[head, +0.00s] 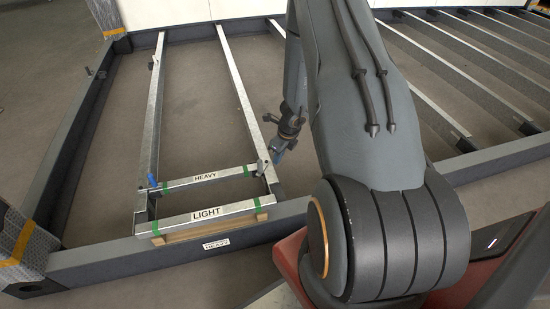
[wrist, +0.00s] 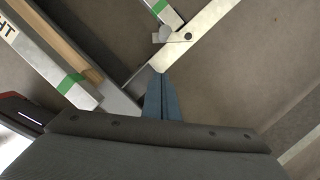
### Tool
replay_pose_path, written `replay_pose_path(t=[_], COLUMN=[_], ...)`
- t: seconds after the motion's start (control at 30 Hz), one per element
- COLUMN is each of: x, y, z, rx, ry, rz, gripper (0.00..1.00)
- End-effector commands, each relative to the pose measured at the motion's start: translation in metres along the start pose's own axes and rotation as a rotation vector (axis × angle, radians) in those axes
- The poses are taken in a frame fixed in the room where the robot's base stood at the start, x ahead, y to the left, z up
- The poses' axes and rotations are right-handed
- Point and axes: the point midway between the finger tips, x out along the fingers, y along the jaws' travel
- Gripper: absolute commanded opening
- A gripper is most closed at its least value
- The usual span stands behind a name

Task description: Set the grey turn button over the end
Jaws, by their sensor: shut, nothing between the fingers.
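In the wrist view the turn button (wrist: 163,35) is a small pale tab beside a dark pivot on the rail. It lies close to the bar's green-taped end (wrist: 160,8); I cannot tell whether it covers that end. My gripper (head: 277,157) is just right of the turn button. In the wrist view my gripper's blue fingers (wrist: 161,78) are shut and empty, apart from the button, with their tips below it.
A blue piece (head: 152,180) stands at the HEAVY bar's left end. The dark frame (head: 160,255) runs along the front. Floor between the rails is clear.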

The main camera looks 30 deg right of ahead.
Motion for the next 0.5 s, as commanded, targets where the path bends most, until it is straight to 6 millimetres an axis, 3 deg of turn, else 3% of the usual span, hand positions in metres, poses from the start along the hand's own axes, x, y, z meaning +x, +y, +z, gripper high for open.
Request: replay_pose_path(t=[0.1,0.37,0.5], x=[0.028,0.079,0.083], y=[0.001,0.001,0.001], z=[-0.001,-0.001,0.015], rx=[0.0,0.0,-0.005], ry=[0.002,0.0,-0.002], rz=[0.003,0.003,0.001], gripper=[0.0,0.0,0.0])
